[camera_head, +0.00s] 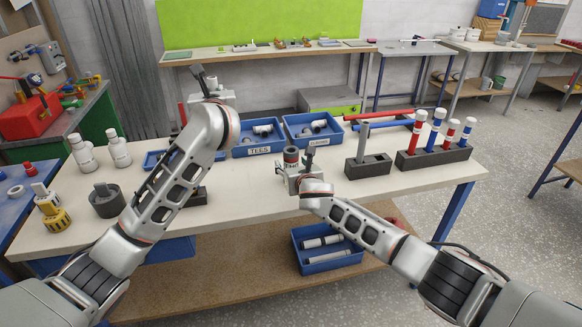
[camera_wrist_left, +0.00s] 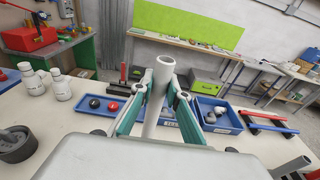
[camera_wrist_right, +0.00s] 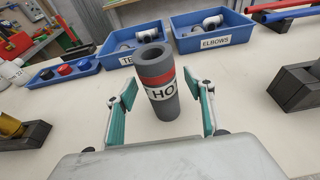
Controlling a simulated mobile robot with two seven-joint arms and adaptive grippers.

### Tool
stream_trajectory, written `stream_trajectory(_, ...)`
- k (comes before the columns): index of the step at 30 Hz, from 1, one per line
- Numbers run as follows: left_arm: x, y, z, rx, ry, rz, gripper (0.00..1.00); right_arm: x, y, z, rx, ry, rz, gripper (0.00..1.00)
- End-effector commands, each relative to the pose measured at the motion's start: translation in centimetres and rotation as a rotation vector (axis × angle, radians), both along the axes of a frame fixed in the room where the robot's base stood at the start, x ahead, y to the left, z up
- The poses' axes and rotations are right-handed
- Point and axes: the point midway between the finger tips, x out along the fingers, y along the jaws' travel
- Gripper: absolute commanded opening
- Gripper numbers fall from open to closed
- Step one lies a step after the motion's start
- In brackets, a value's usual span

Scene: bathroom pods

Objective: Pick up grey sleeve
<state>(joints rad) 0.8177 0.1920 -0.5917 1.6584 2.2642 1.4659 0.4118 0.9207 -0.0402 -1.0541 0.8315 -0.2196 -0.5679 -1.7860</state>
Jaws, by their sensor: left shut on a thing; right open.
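The grey sleeve (camera_wrist_right: 160,105), a short thick tube with a red band and a white label reading "HO", stands upright on the bench. In the head view it (camera_head: 291,155) shows at my right gripper (camera_head: 299,167). In the right wrist view, my right gripper (camera_wrist_right: 166,92) is open, with one finger on each side of the sleeve and gaps visible on both sides. My left gripper (camera_wrist_left: 160,90) is shut on a light grey pipe (camera_wrist_left: 157,105), which points upward with its open end showing. In the head view my left gripper (camera_head: 208,90) is raised over the bench's back.
Blue bins labelled TEES (camera_head: 259,151) and ELBOWS (camera_wrist_right: 215,41) stand behind the sleeve. A dark block (camera_head: 434,156) with several red, white and blue tubes is at right, beside a block with a grey post (camera_head: 368,166). White bottles (camera_head: 118,148) and a grey cup (camera_head: 107,200) stand left.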

Motion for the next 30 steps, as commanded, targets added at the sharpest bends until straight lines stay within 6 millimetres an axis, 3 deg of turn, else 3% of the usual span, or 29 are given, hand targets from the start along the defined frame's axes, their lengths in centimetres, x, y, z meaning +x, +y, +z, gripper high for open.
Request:
stream_trajectory(16, 0.00, -0.01, 0.02, 0.000, 0.000, 0.000, 0.00, 1.11, 0.36, -0.39, 0.000, 0.001, 0.001, 0.53)
stream_trajectory(20, 0.00, -0.01, 0.02, 0.000, 0.000, 0.000, 0.00, 1.10, 0.35, -0.41, 0.000, 0.001, 0.001, 0.20)
stream_trajectory(30, 0.00, 0.00, 0.02, 0.000, 0.000, 0.000, 0.00, 1.11, 0.33, -0.31, 0.000, 0.001, 0.001, 0.18)
